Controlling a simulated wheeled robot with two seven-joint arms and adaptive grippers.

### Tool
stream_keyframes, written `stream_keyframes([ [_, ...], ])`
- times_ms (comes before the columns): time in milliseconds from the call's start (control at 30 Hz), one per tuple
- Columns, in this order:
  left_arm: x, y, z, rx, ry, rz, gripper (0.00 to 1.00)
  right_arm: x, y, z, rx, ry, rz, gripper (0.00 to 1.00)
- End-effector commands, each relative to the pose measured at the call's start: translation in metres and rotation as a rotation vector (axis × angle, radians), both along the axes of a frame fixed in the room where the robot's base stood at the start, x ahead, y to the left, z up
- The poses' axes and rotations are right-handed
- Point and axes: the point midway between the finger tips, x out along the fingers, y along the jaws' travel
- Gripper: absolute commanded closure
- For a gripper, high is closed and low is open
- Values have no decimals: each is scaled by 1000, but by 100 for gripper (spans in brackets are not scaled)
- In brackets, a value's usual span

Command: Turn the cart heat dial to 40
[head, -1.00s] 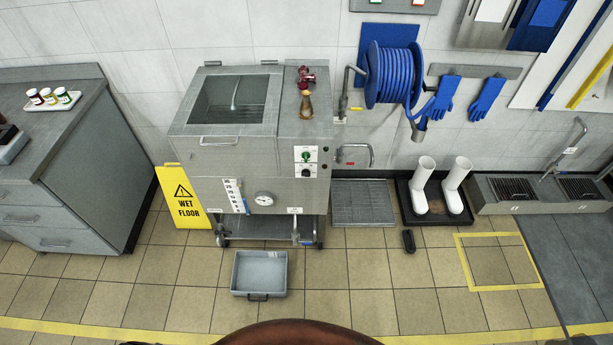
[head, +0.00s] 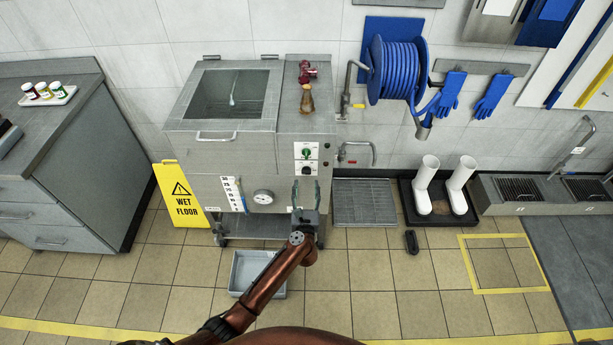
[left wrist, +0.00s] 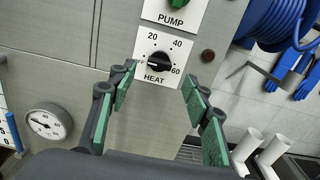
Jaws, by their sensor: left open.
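The cart (head: 230,160) is a steel jacketed mixer against the wall. Its black heat dial (left wrist: 159,62) sits on a white plate marked 20, 40, 60 and HEAT, and its white mark points left, to the OFF side. The dial also shows in the head view (head: 306,170), under the green pump knob (head: 306,153). My left gripper (head: 306,190) is open in front of the panel, just below the dial. In the left wrist view its green-padded fingers (left wrist: 160,78) stand apart on either side of the dial, with nothing between them. My right gripper is not in view.
A grey tub (head: 245,270) lies on the floor below my left arm. A yellow wet-floor sign (head: 181,198) stands left of the cart.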

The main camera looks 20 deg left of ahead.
Motion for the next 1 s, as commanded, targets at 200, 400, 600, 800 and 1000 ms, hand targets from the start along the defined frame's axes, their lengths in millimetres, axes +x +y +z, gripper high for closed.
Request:
stream_keyframes([
  [200, 35, 11, -1, 5, -1, 0, 55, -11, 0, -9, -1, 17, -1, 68],
  [400, 54, 16, -2, 5, 0, 0, 55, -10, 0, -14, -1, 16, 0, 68],
  [600, 58, 17, -1, 5, 1, 0, 55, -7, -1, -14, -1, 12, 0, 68],
  [800, 57, 17, 0, 5, 1, 0, 59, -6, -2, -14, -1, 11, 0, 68],
  [1000, 57, 17, -1, 6, 2, 0, 73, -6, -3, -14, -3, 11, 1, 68],
])
